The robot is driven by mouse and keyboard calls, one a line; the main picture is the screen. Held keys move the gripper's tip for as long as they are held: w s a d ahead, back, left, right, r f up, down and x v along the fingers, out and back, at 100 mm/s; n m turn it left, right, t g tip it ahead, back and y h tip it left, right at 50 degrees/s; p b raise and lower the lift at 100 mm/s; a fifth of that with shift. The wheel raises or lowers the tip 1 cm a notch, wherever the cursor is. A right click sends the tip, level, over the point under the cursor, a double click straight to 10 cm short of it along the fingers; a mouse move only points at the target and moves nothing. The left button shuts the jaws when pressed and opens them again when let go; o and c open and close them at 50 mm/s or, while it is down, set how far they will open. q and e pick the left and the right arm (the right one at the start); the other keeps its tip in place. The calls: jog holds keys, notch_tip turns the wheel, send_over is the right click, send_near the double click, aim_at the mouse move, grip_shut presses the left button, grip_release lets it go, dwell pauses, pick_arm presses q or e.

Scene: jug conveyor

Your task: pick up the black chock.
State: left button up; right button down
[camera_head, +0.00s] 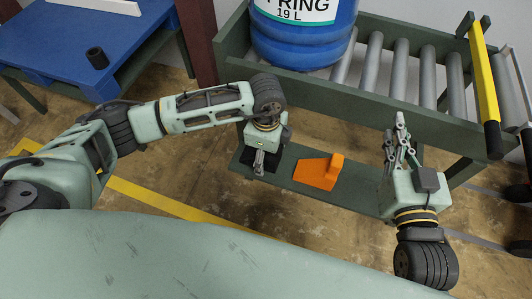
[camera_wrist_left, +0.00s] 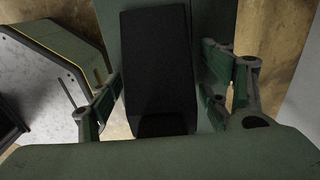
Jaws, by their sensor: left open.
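The black chock (camera_head: 246,161) lies on the green lower shelf of the conveyor frame, partly hidden by my left gripper in the head view. In the left wrist view the black chock (camera_wrist_left: 158,60) runs lengthwise through the middle, between the fingers. My left gripper (camera_head: 259,168) points down at it and is open, with a finger on either side in the wrist view (camera_wrist_left: 162,82). Whether the fingers touch the chock cannot be told. My right gripper (camera_head: 400,122) is over the right part of the shelf, fingers pointing away from me; its opening is unclear.
An orange chock (camera_head: 316,174) lies on the shelf (camera_head: 357,190) just right of my left gripper. A blue jug (camera_head: 303,40) stands on the roller conveyor above. A yellow bar (camera_head: 483,75) crosses the conveyor's right end. A blue table (camera_head: 60,50) holds a small black cup-like object (camera_head: 97,58).

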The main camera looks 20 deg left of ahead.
pick_arm(q)
jog(key=shift+c, duration=0.4)
jog(key=c, duration=1.3)
jog(key=shift+c, duration=0.6)
jog(key=shift+r, duration=0.2)
